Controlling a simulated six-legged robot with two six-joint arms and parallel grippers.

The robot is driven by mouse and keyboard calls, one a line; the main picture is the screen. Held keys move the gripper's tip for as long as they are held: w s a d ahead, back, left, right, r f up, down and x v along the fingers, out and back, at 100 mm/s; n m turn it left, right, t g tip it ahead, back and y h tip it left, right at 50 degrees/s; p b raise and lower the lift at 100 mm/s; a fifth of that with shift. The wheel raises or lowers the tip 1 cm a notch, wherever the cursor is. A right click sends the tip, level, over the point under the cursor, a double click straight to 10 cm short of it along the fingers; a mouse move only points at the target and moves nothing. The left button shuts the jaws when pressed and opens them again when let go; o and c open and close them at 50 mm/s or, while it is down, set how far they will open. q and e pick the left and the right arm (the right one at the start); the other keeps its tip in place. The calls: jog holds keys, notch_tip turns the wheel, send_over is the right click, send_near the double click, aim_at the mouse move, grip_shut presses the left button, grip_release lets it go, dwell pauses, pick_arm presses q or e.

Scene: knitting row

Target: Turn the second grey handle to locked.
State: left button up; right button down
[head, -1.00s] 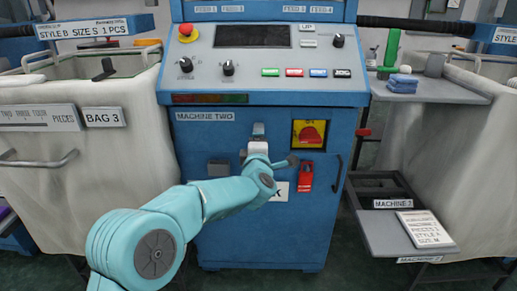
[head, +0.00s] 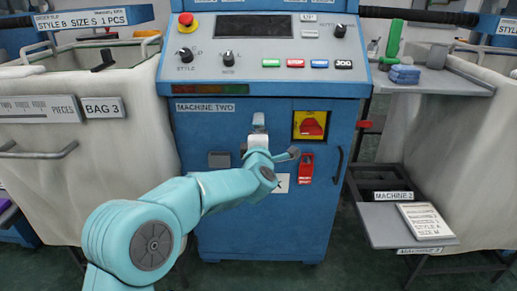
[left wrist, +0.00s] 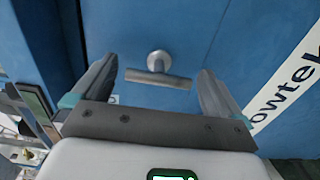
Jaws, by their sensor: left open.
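A grey T-shaped handle (left wrist: 158,76) stands on the blue machine front in the left wrist view. It has a round stem and a short crossbar, which lies nearly level there and tilts slightly down to the right. My left gripper (left wrist: 157,68) is open, with one dark finger on each side of the handle and a gap visible at both ends of the crossbar. In the head view the left wrist and gripper (head: 258,125) are against the front of machine two (head: 205,107), and I cannot make out the handle there. Whether other grey handles are present I cannot tell. My right gripper is not in view.
A red-and-yellow rotary switch (head: 311,126) and a red lock (head: 306,168) sit right of the gripper. The control panel (head: 250,40) juts out above. Fabric bins (head: 85,170) flank the left; a shelf with a card (head: 426,221) is at right.

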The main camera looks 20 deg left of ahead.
pick_arm(q)
jog(key=p+v, duration=0.1)
jog(key=v, duration=1.4)
jog(key=shift+s+p, duration=0.3)
jog(key=shift+p, duration=0.1)
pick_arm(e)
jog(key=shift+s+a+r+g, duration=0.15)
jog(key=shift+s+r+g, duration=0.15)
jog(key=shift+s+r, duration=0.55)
pick_arm(q)
jog(key=shift+r, duration=0.15)
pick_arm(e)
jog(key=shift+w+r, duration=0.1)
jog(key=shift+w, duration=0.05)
